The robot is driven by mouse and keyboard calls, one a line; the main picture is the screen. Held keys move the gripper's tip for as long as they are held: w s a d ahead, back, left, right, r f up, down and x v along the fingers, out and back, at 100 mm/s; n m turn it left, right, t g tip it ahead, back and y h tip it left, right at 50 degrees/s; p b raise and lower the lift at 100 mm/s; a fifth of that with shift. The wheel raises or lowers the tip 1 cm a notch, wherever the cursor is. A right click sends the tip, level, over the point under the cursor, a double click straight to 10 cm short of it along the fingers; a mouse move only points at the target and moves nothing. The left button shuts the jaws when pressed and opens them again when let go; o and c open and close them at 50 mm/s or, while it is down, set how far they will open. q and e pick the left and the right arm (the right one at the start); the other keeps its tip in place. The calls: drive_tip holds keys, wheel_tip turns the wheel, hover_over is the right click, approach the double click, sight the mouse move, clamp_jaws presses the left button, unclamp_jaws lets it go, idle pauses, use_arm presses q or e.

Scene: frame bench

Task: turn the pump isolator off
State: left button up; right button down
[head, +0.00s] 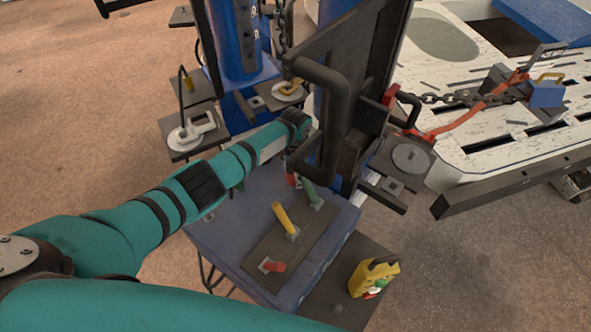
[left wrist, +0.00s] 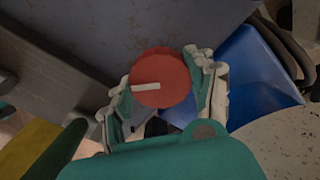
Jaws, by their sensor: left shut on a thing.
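A round red knob (left wrist: 162,80) with a white bar mark sits against a blue-grey face in the left wrist view. The mark lies nearly level in that picture, from the knob's centre to its left. I take this knob to be the pump isolator. My left gripper (left wrist: 165,88) is shut on it, one finger on each side. In the head view my left gripper (head: 296,166) is at the far edge of the blue box (head: 215,222), partly hidden by a black bar. A small red part shows just below it. My right gripper is not in view.
Red, yellow (head: 285,219) and green (head: 312,192) levers stand on the box's dark plate. A yellow box with buttons (head: 372,278) is at the front right. A black bent bar (head: 335,110) stands close to my left gripper. A slotted white table (head: 470,110) is at the right.

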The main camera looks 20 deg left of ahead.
use_arm(q)
drive_tip(key=n+p, duration=0.2)
drive_tip(key=n, duration=0.3)
drive_tip(key=shift+r+n, duration=0.15)
drive_tip(key=shift+n, duration=0.15)
drive_tip(key=shift+n+p, duration=0.3)
drive_tip(key=shift+n, duration=1.3)
drive_tip(key=shift+w, duration=0.1)
drive_tip(key=o, duration=1.2)
wheel_tip(320, 180, up, 12)
drive_tip(key=shift+f, duration=0.1)
